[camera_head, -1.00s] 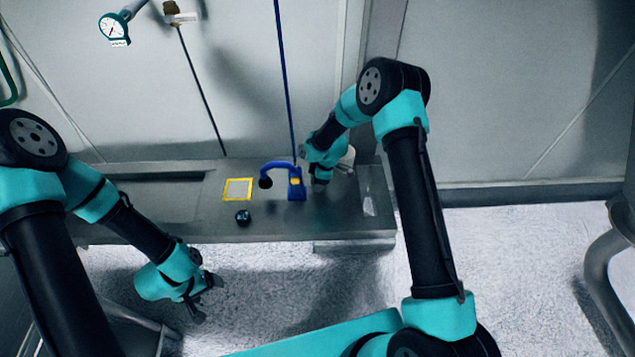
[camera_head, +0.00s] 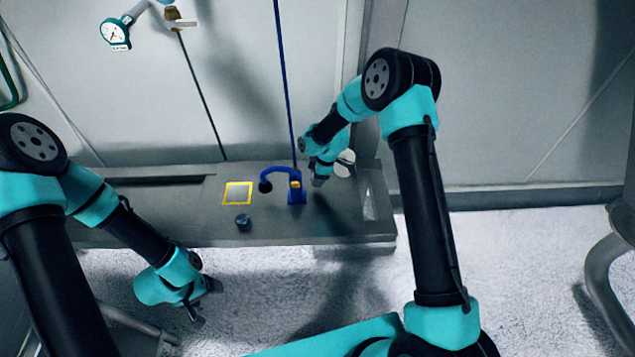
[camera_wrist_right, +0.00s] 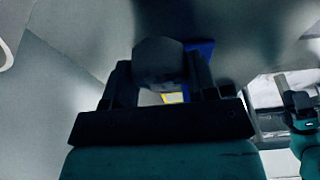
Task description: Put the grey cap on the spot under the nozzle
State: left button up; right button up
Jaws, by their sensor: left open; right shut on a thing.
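My right gripper (camera_head: 318,181) is above the bench, just right of the blue stand. In the right wrist view it is shut on a dark grey rounded thing, which looks like the grey cap (camera_wrist_right: 158,62). The blue stand (camera_head: 297,192) has a curved arm ending in a black nozzle (camera_head: 265,187), which hangs to the left of the stand. The spot under the nozzle is not clearly visible. My left gripper (camera_head: 206,303) is open and empty, in front of the bench.
A yellow-framed square (camera_head: 238,203) lies on the grey bench (camera_head: 345,229), left of the nozzle. A small dark round container (camera_head: 243,221) stands in front of it. A gauge (camera_head: 114,33) is high at left.

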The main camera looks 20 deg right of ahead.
notch_tip(320, 180, up, 6)
jog(key=shift+f, duration=0.25)
dwell(0.6)
jog(key=r+m, duration=0.1)
jog(key=m, duration=0.1)
jog(key=w+d+r+m+t, duration=0.1)
jog(key=m, duration=0.1)
jog(key=r+m, duration=0.1)
jog(key=r, duration=0.1)
jog(key=shift+w+d+m+t+h, duration=0.3)
jog(key=shift+w+d+m, duration=0.05)
jog(key=shift+m, duration=0.05)
jog(key=shift+w+d+r+m+t+h, duration=0.15)
jog(key=shift+w+r+m+h, duration=0.1)
jog(key=shift+r+m, duration=0.65)
jog(key=shift+w+d+r+m+t+h, duration=0.1)
jog(key=shift+w+r+m+h, duration=0.15)
jog(key=shift+r+m, duration=0.65)
jog(key=shift+w+d+r+m+t+h, duration=0.2)
jog(key=shift+r+m, duration=0.25)
jog(key=shift+m, duration=0.85)
jog(key=shift+a+f, duration=0.1)
jog(key=shift+f, duration=0.05)
